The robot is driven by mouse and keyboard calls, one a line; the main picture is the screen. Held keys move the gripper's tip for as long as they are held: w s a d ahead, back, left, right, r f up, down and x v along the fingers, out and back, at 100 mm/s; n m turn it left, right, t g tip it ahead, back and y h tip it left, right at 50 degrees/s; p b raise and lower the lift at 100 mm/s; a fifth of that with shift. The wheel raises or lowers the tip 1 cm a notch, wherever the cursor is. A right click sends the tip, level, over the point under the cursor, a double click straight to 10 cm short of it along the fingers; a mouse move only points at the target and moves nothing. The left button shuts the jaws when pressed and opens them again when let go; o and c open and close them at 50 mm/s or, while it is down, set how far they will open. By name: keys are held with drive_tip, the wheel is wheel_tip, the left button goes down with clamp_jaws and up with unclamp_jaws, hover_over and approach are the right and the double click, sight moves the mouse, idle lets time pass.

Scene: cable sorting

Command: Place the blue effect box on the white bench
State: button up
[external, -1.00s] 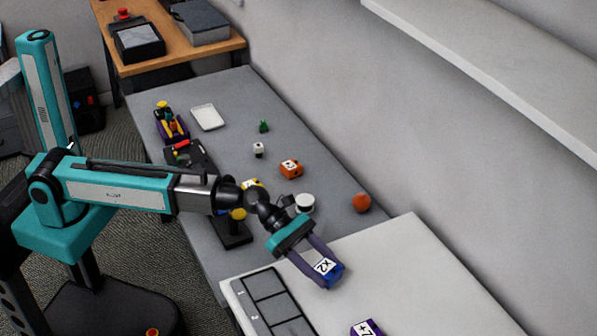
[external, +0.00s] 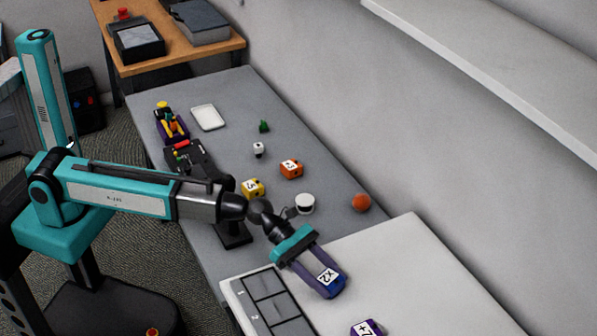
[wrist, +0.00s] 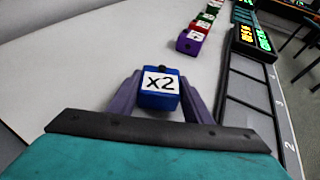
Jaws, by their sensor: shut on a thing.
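The blue effect box (external: 328,276) has a white top label reading "X2". My gripper (external: 322,277) is shut on it, with a purple finger on each side. In the external view the box is over the near left part of the white bench (external: 400,262); I cannot tell whether it touches the surface. The wrist view shows the blue box (wrist: 159,88) between the fingers of my gripper (wrist: 160,97), with the white bench (wrist: 120,55) around it.
A grey tray with compartments (external: 268,290) lies left of the box on the bench. A purple box (external: 366,328) stands nearer the camera. Orange (external: 291,168) and yellow (external: 253,187) boxes and an orange ball (external: 361,202) are on the grey table (external: 235,95). Bench right of the box is clear.

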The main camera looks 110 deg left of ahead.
drive_tip(key=shift+f, duration=0.1)
drive_tip(key=o, duration=1.2)
drive_tip(key=shift+c, duration=0.2)
drive_tip(key=shift+r, duration=0.2)
drive_tip(key=b+v, duration=0.1)
drive_tip(key=v, duration=0.8)
drive_tip(key=shift+s+a, duration=0.1)
drive_tip(key=shift+s, duration=0.1)
drive_tip(key=shift+f+b, duration=0.15)
drive_tip(key=shift+b, duration=0.6)
drive_tip(key=shift+b, duration=0.3)
drive_tip(key=shift+s+a+r+b, duration=0.2)
drive_tip(key=shift+s+r+b, duration=0.1)
drive_tip(key=shift+b, duration=0.6)
